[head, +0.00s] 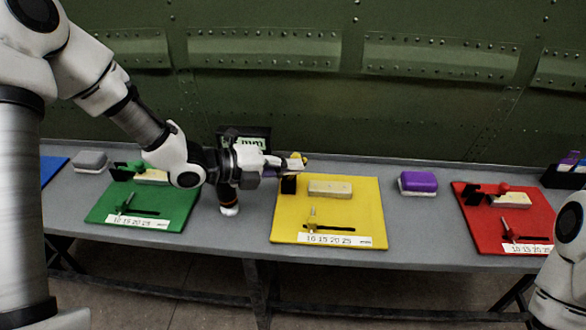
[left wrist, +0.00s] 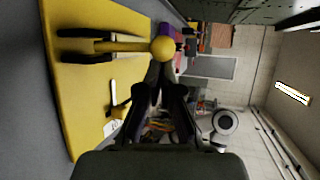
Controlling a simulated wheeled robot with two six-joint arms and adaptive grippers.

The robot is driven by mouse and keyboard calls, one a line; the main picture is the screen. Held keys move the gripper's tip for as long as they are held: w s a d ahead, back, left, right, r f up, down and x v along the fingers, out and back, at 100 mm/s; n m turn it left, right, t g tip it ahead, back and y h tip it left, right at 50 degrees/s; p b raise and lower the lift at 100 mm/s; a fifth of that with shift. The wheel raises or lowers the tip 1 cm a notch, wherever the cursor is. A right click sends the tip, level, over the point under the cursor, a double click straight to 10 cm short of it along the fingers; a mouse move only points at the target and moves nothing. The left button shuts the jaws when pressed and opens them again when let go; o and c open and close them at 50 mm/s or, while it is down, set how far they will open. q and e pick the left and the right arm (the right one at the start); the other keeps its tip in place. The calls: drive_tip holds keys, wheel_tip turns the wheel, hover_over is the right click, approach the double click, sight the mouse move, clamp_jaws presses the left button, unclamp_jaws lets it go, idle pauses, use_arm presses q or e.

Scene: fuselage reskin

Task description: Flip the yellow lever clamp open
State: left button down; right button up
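The yellow lever clamp (head: 304,157) is at the back left of the yellow board (head: 355,222), above a black block. In the left wrist view, the clamp's yellow arm (left wrist: 122,46) ends in a round yellow knob (left wrist: 163,49), with dark bars on both sides of the arm. My left gripper (head: 297,164) reaches in from the left at the knob. In the left wrist view, its fingertips (left wrist: 161,68) are close together just below the knob. I see nothing held between them, and cannot tell whether they touch the knob. My right gripper is out of view.
A pale block (head: 330,188) lies on the yellow board beside the clamp. The green board (head: 165,215) is to the left, the red board (head: 480,222) to the right. A purple-topped block (head: 418,182) stands between yellow and red. A dark display (head: 245,137) stands behind my left gripper.

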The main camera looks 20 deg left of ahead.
use_arm(q)
drive_tip(key=shift+r, duration=0.15)
idle(0.5)
drive_tip(key=shift+r+p, duration=0.5)
drive_tip(key=shift+r, duration=0.2)
drive_tip(key=shift+a, duration=0.15)
drive_tip(key=v, duration=0.7)
drive_tip(key=shift+s, duration=0.15)
